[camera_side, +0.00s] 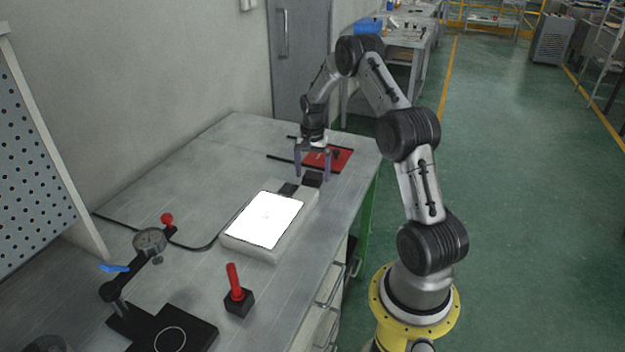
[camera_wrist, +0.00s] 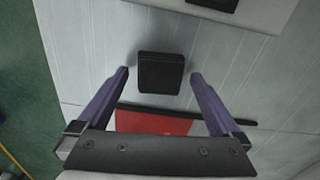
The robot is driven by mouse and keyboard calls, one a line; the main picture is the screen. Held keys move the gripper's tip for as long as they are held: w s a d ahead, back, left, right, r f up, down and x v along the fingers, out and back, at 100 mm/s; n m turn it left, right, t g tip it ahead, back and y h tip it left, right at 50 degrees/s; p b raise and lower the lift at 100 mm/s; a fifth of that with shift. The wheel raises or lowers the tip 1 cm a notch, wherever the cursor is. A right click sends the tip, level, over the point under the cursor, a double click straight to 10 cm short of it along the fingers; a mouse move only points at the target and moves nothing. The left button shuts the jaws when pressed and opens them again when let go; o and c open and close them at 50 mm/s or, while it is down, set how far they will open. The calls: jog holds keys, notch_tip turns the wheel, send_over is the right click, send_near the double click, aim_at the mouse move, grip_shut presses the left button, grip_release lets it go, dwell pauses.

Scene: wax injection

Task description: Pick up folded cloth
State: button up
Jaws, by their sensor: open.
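A small black, thick square item (camera_wrist: 161,73), which may be the folded cloth, lies on the grey table. In the side view it shows as a dark block (camera_side: 313,180). My gripper (camera_wrist: 160,74) is open, with one purple finger on each side of this item in the wrist view. A gap shows on both sides, and nothing is held. In the side view my gripper (camera_side: 312,177) points down with its fingertips close to the dark block. I cannot tell the exact height of the tips. The fabric of the item cannot be made out.
A red flat piece (camera_side: 340,158) lies behind my gripper, with dark tools nearby. A white-topped light panel (camera_side: 265,219) stands in front, a dark piece (camera_side: 288,189) at its far end. A red-handled tool (camera_side: 236,290) and a dial gauge (camera_side: 150,241) stand nearer. The table's left rear is clear.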

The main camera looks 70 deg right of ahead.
jog(key=shift+f, duration=0.35)
jog(key=shift+c, duration=0.3)
jog(key=c, duration=1.2)
jog(key=shift+r, duration=0.2)
